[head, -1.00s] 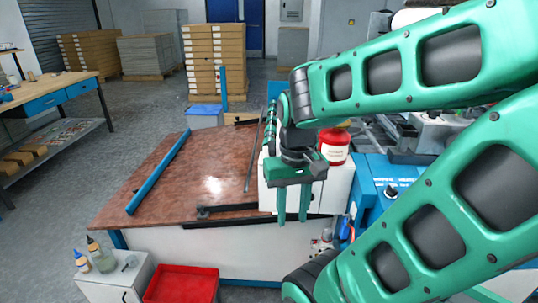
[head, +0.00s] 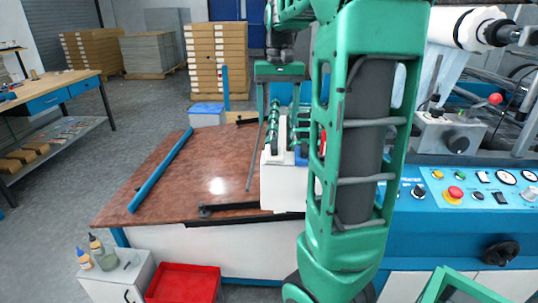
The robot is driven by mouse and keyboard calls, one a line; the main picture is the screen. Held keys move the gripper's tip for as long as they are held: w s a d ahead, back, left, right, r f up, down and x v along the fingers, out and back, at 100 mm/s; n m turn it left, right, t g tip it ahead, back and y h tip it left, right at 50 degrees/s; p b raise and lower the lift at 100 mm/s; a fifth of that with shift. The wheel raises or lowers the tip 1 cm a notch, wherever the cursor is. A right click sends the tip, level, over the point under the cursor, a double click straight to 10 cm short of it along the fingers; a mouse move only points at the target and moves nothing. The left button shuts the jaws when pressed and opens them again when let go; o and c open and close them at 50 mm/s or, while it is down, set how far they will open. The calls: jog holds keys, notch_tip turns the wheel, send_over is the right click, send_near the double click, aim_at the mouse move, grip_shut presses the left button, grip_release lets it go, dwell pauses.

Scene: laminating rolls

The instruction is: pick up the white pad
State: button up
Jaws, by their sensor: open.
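My gripper (head: 278,118) hangs fingers-down over the far right part of the brown table (head: 165,180). Its two green fingers are apart, with nothing visible held between them. Behind and below the fingers is a white housing (head: 283,190) with green-and-dark rollers along it. I cannot clearly pick out a separate white pad in the head view. My arm covers the area just right of the housing, so a pad there is hidden.
A blue bar (head: 160,171) lies along the table's left side. A dark rail (head: 235,208) runs along the front edge. A control panel (head: 480,190) stands at the right. A red bin (head: 183,283) is below the front. The table's middle is clear.

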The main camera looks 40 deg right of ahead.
aim_at(274, 143)
jog(key=shift+w+d, duration=0.2)
jog(key=shift+w, duration=0.05)
jog(key=shift+f, duration=0.3)
notch_tip(274, 143, down, 4)
jog(key=shift+f, duration=0.15)
jog(key=f, duration=0.4)
jog(key=shift+w+a+f, duration=0.1)
jog(key=shift+a+f, duration=0.05)
jog(key=shift+a, duration=0.25)
jog(key=shift+f, duration=0.6)
jog(key=c, duration=1.1)
